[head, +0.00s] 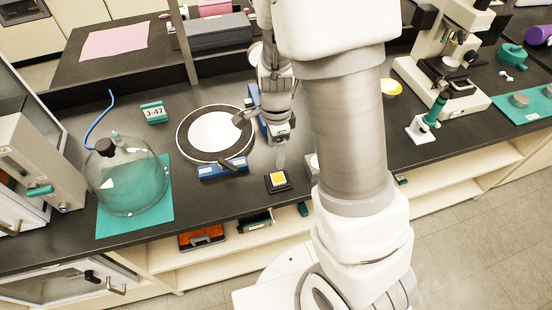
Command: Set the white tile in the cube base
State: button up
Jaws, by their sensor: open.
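A small black square base (269,186) lies on the dark bench near its front edge. A small tile with a white border and a yellow middle (278,179) sits in or on this base; I cannot tell how well it is seated. No separate plain white tile can be made out. My gripper (281,163) points down just above and behind the base. It is open, with nothing seen between its fingers. It appears apart from the tile, though the gap is hard to judge. My arm hides part of the bench to the right.
A round plate with a white disc (212,131) and a blue device (222,168) lie left of my gripper. A glass bell jar (128,180) stands on a teal mat (160,222) farther left. A microscope (440,70) and a white-based teal stand (422,131) are right.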

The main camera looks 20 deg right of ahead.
jog(key=s+r+n+t, duration=0.2)
jog(key=s+r+n, duration=0.5)
jog(key=r, duration=0.5)
jog(key=s+r+n+t, duration=0.3)
jog(key=s+r+n, duration=0.4)
jog(key=r+n, duration=0.4)
jog(key=shift+r+t, duration=0.3)
jog(key=shift+r, duration=0.3)
jog(key=shift+f, duration=0.1)
jog(key=shift+w+f+b, duration=0.1)
jog(key=shift+f+b, duration=0.4)
jog(key=shift+b, duration=0.05)
